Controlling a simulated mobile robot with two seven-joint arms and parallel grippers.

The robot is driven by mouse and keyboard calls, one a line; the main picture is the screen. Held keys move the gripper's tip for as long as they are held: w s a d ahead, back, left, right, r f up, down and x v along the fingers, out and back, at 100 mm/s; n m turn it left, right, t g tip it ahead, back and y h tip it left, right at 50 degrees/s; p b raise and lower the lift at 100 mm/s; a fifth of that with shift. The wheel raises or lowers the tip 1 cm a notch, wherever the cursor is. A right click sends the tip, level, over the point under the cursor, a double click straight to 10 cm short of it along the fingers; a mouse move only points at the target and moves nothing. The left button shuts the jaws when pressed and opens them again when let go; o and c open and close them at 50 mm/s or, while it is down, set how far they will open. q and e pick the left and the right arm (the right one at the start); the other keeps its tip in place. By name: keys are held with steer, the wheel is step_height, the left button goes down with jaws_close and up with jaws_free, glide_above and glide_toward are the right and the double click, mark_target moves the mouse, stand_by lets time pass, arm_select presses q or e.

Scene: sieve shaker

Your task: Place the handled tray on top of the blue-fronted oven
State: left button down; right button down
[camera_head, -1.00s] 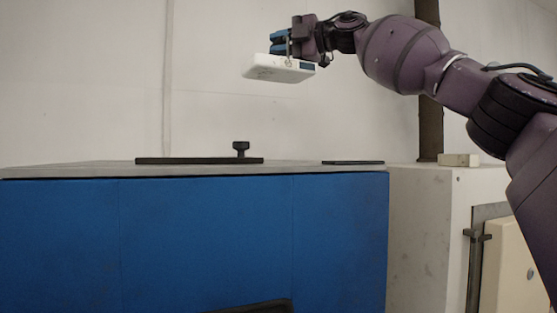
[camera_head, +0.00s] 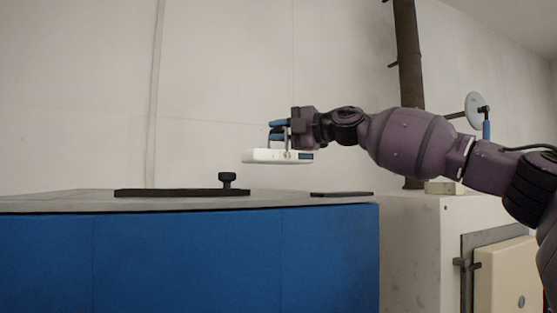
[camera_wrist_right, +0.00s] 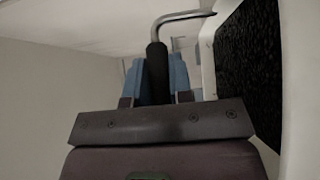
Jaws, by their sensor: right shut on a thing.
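The handled tray (camera_head: 262,156) is white and shallow and hangs level above the blue-fronted oven (camera_head: 190,262), apart from its grey top. My right gripper (camera_head: 280,128) is shut on the tray's handle, with the tray below its blue fingers. In the right wrist view the fingers (camera_wrist_right: 160,82) close around the black grip of the bent metal handle (camera_wrist_right: 157,65). The tray's white rim and dark speckled inside (camera_wrist_right: 250,65) show at the right there. My left gripper is not in view.
On the oven top lie a dark flat plate (camera_head: 180,192) with a black knob (camera_head: 227,180) and a thin dark piece (camera_head: 342,194) near the right edge. A pale cabinet (camera_head: 412,240) stands to the right, with a brown pipe (camera_head: 409,80) behind it.

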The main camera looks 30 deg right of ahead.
mark_target(279, 159)
steer(key=shift+f, duration=3.2)
steer(key=shift+f, duration=0.1)
steer(key=c, duration=1)
jaws_free()
